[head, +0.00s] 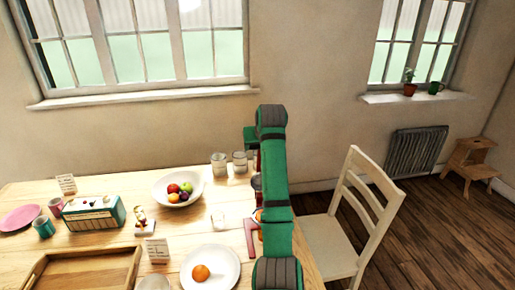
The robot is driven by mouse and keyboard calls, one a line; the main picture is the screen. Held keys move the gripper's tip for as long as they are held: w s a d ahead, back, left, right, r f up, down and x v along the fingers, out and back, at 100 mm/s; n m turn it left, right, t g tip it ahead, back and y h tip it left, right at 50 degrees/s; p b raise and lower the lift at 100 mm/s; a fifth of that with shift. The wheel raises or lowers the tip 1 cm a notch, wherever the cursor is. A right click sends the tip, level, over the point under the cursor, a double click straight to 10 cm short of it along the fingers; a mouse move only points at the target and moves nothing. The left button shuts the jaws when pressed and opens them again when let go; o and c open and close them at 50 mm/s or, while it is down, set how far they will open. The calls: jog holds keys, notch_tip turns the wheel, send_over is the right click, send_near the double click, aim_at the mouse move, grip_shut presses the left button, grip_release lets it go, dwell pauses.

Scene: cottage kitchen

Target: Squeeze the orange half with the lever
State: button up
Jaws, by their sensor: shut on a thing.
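My green arm rises through the middle of the head view and covers most of the juicer. A red part of the juicer (250,238) shows at the arm's left edge, near the right side of the table. A small bit of orange (259,215) shows just above it, partly covered; I cannot tell if it is the orange half. Small dark and red parts show higher along the same edge, too hidden to name. I cannot make out my gripper, the lever's position or any contact between them.
A white plate (228,254) holds an orange (200,273). A fruit bowl (162,197), a clear glass (218,217), pale canisters (219,164), a card (157,250), a radio (93,213) and a wooden tray (45,270) share the table. A white chair (335,245) stands to the right.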

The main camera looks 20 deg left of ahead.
jog(key=shift+w+a+f, duration=0.15)
jog(key=shift+w+f, duration=0.05)
jog(key=shift+f, duration=0.15)
jog(key=o, duration=1.5)
jog(key=shift+w, duration=0.1)
jog(key=shift+o, duration=0.2)
jog(key=shift+r, duration=0.1)
jog(key=shift+r, duration=0.2)
jog(key=v, duration=1)
jog(key=shift+s, duration=0.25)
jog(key=shift+r, duration=0.1)
